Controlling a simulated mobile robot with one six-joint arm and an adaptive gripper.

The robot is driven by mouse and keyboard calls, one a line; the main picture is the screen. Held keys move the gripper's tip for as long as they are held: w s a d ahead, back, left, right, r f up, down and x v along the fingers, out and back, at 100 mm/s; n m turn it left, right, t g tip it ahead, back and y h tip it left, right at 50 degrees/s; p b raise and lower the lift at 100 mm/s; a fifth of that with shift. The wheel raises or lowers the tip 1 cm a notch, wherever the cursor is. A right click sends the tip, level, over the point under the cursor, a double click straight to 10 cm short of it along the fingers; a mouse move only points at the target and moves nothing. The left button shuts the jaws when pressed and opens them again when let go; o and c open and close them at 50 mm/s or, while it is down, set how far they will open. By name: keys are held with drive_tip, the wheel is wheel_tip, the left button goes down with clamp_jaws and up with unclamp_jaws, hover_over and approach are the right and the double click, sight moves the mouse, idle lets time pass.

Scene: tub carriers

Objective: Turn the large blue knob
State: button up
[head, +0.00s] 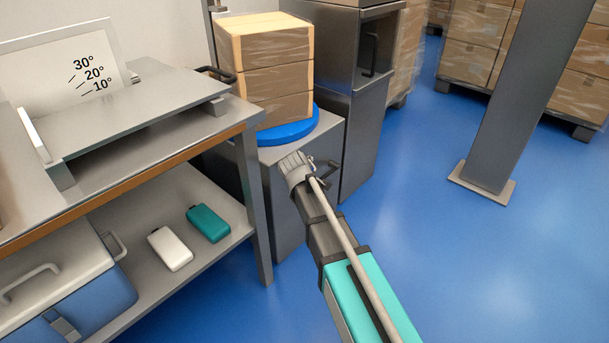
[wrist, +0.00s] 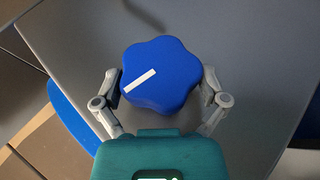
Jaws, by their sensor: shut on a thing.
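The large blue knob (wrist: 172,70) has a lobed outline and a white line on its face. It sits on a grey metal panel (wrist: 235,30) in the wrist view. The white line slants from lower left to the knob's middle. My gripper (wrist: 161,80) is shut on the knob, one finger against each side. In the head view my gripper (head: 318,168) reaches to the grey cabinet below the stacked boxes. The knob cannot be made out there, hidden by my arm.
Stacked boxes (head: 275,75) stand on a blue disc (head: 288,132) on the grey cabinet (head: 285,185). A metal workbench (head: 130,170) with a tilted plate and angle scale (head: 95,75) is at left. A steel post (head: 500,130) stands at right. Blue floor (head: 440,200) is open between.

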drive_tip(key=shift+t+h+b, duration=0.3)
drive_tip(key=shift+t+b, duration=0.1)
drive_tip(key=shift+b, duration=0.05)
drive_tip(key=o, duration=0.8)
drive_tip(key=shift+c, duration=0.2)
drive_tip(key=shift+r+g+p, duration=0.15)
drive_tip(key=shift+g+p, duration=0.35)
drive_tip(key=shift+p, duration=0.4)
